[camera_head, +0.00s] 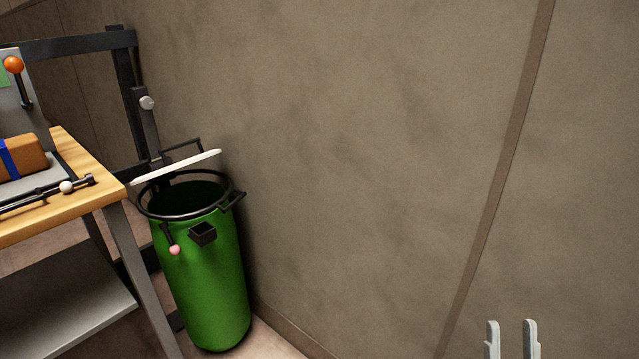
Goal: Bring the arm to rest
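My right gripper (511,338) shows at the bottom edge of the head view, right of the middle. Its two grey fingers point up and stand apart, with nothing between them. Only the finger ends are in view; the rest of the arm is cut off by the frame. My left gripper is not in view.
A green bin (203,285) with a dark rim stands against the brown wall (370,130). At the left is a wooden-topped table (75,208), bearing a brown package (22,157) with a blue band. A dark metal frame (125,75) stands behind them.

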